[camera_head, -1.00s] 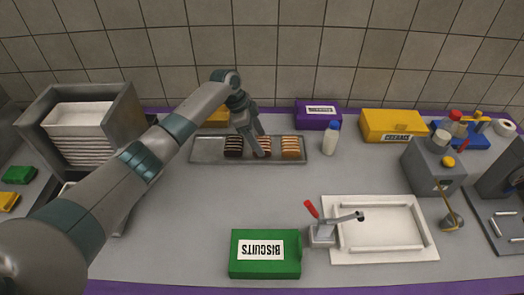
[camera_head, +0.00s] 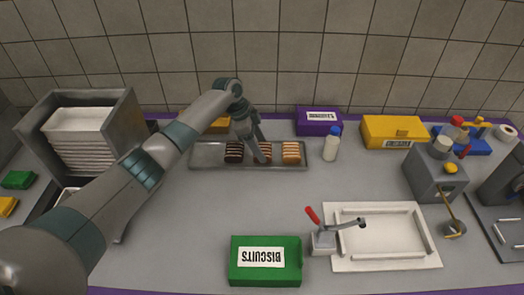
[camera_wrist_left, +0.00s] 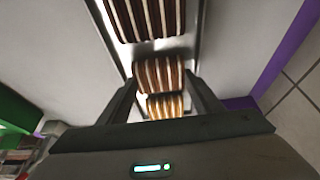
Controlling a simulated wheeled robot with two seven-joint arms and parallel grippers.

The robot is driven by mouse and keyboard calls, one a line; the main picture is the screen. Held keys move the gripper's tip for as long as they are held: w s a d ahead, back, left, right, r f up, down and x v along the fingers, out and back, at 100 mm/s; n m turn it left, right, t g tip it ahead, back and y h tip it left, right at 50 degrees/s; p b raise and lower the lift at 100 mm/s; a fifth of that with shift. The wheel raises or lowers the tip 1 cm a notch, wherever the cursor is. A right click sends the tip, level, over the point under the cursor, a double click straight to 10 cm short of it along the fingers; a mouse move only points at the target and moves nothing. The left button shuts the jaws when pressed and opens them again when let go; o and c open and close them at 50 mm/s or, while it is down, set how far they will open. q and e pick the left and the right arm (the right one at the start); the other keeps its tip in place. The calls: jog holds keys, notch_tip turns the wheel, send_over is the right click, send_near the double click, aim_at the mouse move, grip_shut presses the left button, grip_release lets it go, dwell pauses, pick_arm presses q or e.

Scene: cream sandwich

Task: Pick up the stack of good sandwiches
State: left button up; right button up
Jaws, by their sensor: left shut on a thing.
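A long metal tray (camera_head: 207,156) at the back of the counter bears three stacks of sandwiches in a row. The left stack (camera_head: 233,152) is dark brown, the middle stack (camera_head: 266,148) is reddish brown and the right stack (camera_head: 291,152) is light orange. My left gripper (camera_head: 262,158) is down at the middle stack and partly hides it. In the left wrist view its fingers (camera_wrist_left: 160,78) are shut on the middle stack (camera_wrist_left: 158,73); the dark stack (camera_wrist_left: 145,18) and orange stack (camera_wrist_left: 165,106) lie on either side. I see no clear lift. My right gripper is not in view.
A purple box (camera_head: 318,121) and a white bottle with a blue cap (camera_head: 331,146) stand close right of the tray. A green biscuits box (camera_head: 265,262) and a white board (camera_head: 385,240) are in front. The middle of the counter is clear.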

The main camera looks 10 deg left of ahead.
aim_at(267, 148)
pick_arm(q)
jog(key=shift+r, duration=0.1)
jog(key=shift+r+b, duration=0.4)
jog(key=shift+r, duration=0.15)
notch_tip(267, 148, up, 2)
jog(key=shift+r+b, duration=0.15)
jog(key=shift+b, duration=0.45)
jog(key=s+d+r+b, duration=0.3)
jog(key=s+d+r, duration=0.2)
jog(key=s, duration=0.5)
jog(key=shift+s+r, duration=0.3)
jog(key=shift+r, duration=0.9)
